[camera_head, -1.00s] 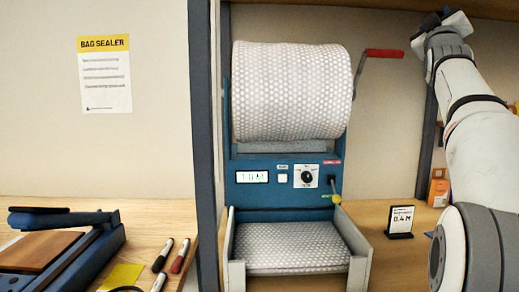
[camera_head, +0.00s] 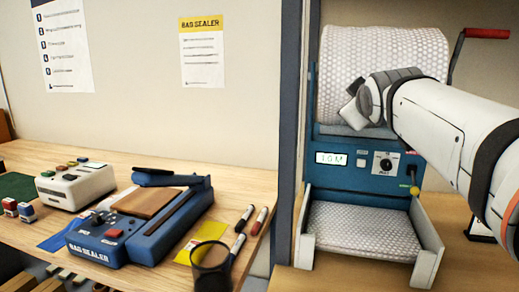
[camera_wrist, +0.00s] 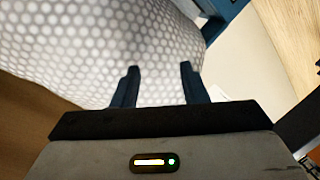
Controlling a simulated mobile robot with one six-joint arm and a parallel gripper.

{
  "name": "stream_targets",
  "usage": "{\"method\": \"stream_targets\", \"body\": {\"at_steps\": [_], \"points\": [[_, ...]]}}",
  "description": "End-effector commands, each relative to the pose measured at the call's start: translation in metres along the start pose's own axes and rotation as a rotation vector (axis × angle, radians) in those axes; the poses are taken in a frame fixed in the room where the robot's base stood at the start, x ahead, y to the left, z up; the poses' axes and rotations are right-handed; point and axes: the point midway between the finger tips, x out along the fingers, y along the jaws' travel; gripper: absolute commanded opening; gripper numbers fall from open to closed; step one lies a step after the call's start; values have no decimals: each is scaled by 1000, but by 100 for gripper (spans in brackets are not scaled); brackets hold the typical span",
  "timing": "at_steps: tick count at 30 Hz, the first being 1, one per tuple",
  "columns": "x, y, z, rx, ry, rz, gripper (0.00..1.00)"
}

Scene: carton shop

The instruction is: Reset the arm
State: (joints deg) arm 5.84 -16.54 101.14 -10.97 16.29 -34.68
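My gripper (camera_wrist: 158,80) shows in the wrist view with its two dark fingers apart and nothing between them, in front of the white dotted bubble-wrap roll (camera_wrist: 100,40). In the head view my arm reaches in from the right, and its wrist end is in front of the lower part of the bubble-wrap roll (camera_head: 372,62). The fingers are not clearly seen there. The blue dispenser (camera_head: 335,142) has a lit display, a dial and a red crank handle. A sheet of bubble wrap (camera_head: 362,232) lies in its lower tray. I cannot tell whether my gripper touches the roll.
A blue bag sealer (camera_head: 175,235) stands on the wooden bench (camera_head: 105,165) at left, with a white device (camera_head: 75,186) beyond it. A dark cup (camera_head: 211,268), markers (camera_head: 243,218) and yellow sheets (camera_head: 200,240) lie nearby. A dark post (camera_head: 291,110) separates the bench from the dispenser.

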Motion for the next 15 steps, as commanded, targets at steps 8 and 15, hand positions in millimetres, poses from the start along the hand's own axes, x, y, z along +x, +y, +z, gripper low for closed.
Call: {"method": "stream_targets", "body": {"at_steps": [8, 15], "points": [[-69, -112, 90, 345, -487, -372, 40], [-167, -188, 156, 536, -904, -543, 40]]}}
